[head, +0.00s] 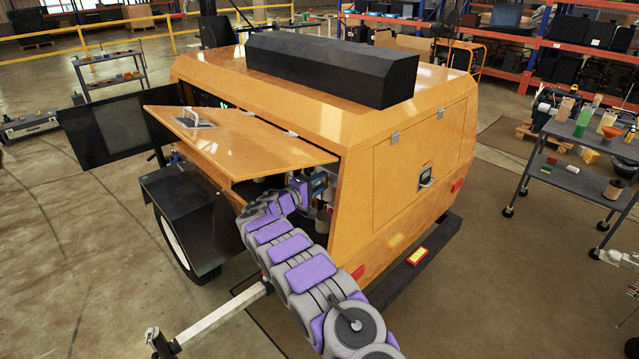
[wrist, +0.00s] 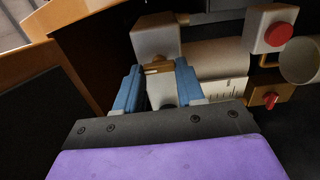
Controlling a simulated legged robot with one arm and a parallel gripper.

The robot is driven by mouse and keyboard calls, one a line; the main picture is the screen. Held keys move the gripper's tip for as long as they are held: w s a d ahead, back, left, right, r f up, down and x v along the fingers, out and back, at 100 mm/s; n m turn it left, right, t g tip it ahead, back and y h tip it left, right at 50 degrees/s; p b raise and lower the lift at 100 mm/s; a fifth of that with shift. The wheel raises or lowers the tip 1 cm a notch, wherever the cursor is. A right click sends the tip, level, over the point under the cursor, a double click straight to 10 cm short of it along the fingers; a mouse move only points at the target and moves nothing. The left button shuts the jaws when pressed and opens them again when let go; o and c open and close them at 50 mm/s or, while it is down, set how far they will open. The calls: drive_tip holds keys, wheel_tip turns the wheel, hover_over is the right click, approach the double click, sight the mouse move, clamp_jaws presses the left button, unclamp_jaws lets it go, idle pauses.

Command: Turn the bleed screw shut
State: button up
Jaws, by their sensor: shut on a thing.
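In the wrist view, my gripper (wrist: 160,75) has its two blue fingers on either side of a small brass piece (wrist: 157,68), which appears to be the bleed screw. It sits below a pale grey block (wrist: 156,36). My gripper is shut on it, but the exact contact is hard to see. In the head view, my arm reaches under the raised panel of the orange light tower (head: 400,150). There, my gripper (head: 318,186) shows only in part and the screw is hidden.
Right of my gripper are a pale cylinder (wrist: 215,60), a red-handled brass valve (wrist: 270,98) and a grey box with a red button (wrist: 278,34). The raised orange panel (head: 240,145) hangs above my arm. A tool cart (head: 580,150) stands at the right.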

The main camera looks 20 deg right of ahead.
drive_tip(key=shift+f, duration=0.1)
drive_tip(key=o, duration=0.8)
drive_tip(key=shift+w+f, duration=0.1)
drive_tip(key=shift+w, duration=0.05)
drive_tip(key=shift+o, duration=1.2)
drive_tip(key=p+v, duration=0.2)
drive_tip(key=v, duration=1.5)
drive_tip(key=shift+a+p, duration=0.2)
drive_tip(key=shift+p, duration=0.1)
